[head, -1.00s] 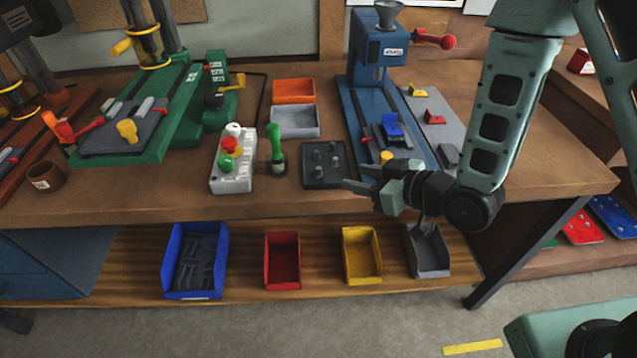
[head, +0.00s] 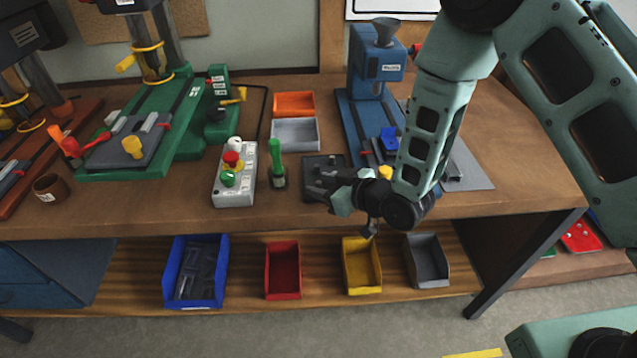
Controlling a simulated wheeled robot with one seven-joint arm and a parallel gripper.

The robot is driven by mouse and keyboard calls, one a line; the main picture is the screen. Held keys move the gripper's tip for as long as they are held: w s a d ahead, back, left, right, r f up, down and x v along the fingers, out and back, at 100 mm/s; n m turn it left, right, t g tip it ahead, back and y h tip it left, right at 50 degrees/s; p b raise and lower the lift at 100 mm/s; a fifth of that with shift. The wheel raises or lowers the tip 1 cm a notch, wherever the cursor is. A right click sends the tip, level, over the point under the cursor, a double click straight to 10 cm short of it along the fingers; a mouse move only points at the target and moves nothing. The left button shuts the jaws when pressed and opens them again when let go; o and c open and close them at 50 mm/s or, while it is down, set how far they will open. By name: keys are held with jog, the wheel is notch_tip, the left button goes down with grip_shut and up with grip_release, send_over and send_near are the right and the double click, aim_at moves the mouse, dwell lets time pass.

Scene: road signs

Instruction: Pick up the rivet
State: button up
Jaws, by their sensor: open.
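The dark square block (head: 312,163) on the workbench holds several small dark pegs in the earlier view. One of these may be the rivet, but I cannot tell for certain. My gripper (head: 322,184) is open over the block's front right part and hides much of it. The pegs near the fingers are too dark and small to separate from them. I see nothing between the fingers, and I cannot tell whether they touch a peg.
A green-handled tool (head: 277,165) and a grey button box (head: 234,175) stand left of the block. An orange bin (head: 294,104) and a grey bin (head: 295,134) lie behind. A blue press (head: 377,70) stands at back right. Coloured bins fill the lower shelf.

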grip_shut()
notch_tip(320, 180, up, 10)
jog(key=b, duration=0.1)
jog(key=shift+b, duration=0.3)
dwell(0.4)
